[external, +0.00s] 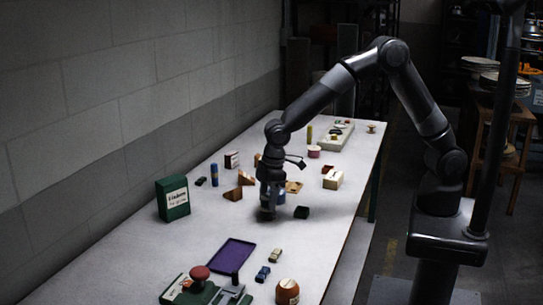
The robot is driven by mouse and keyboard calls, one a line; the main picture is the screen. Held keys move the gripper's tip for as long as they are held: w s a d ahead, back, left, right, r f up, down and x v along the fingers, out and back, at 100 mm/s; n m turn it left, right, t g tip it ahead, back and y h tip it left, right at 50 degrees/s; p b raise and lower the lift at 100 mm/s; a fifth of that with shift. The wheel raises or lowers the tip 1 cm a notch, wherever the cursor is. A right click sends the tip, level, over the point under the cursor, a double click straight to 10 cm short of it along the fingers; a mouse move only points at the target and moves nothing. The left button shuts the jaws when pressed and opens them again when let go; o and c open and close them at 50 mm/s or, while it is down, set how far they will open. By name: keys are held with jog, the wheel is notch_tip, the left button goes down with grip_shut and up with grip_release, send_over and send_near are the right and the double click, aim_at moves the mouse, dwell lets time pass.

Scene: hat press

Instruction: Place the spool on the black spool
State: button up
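My gripper (268,212) points down low over the middle of the long white table, and its fingers are too dark and small to show whether they are open or shut. A small pale blue-grey piece (281,197) shows just right of it, partly hidden by the wrist. A pink-and-white round piece (314,152), possibly a spool, stands farther back. A small yellowish spool-like piece (371,127) stands near the far right corner. I cannot tell for sure which piece is the black spool.
A green carton (173,198) stands at left, near the wall.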

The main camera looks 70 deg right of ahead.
jog(key=shift+o, duration=0.7)
jog(key=shift+r, duration=0.1)
notch_tip(320, 180, up, 12)
jog(key=s+d, duration=0.1)
jog(key=shift+s+d, duration=0.15)
jog(key=shift+d, duration=0.05)
jog(key=s+d+r+m+t, duration=0.1)
jog(key=s+d+r+m, duration=0.1)
jog(key=s+d+r, duration=0.35)
jog(key=s+d+r+m+t, duration=0.1)
jog(key=s+d+r+m, duration=0.1)
jog(key=s+d, duration=0.55)
jog(key=s+d+r+m+t, duration=0.1)
jog(key=s+d+r+m, duration=0.2)
jog(key=d, duration=0.6)
jog(key=s+d+f+m, duration=0.1)
jog(key=s+d, duration=0.2)
jog(key=s, duration=0.2)
jog(key=s+d+f+m+t+h, duration=0.1)
jog(key=s+d, duration=0.2)
jog(key=s, duration=0.3)
